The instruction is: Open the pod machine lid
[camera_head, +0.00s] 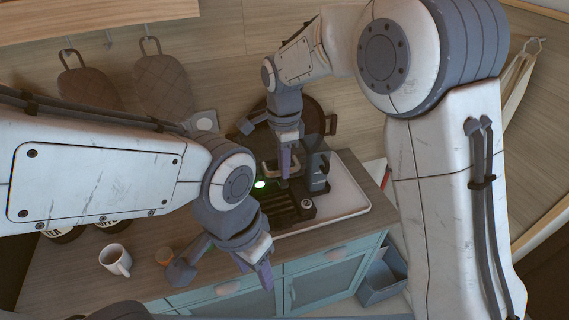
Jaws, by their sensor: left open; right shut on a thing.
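The dark pod machine (315,170) stands on the counter near the back wall, with a green light (260,184) at its left and a dark slatted part at its front. My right gripper (285,168) comes down from above onto the machine and is shut on what looks like its lid; the fingers hide most of the grip, and I cannot tell how far the lid is raised. My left gripper (222,270) is open and empty, over the front edge of the counter, apart from the machine.
A white tray (345,190) lies around the machine. Quilted mitts (162,86) hang on the wall. Blue cabinet doors (325,285) are below the counter.

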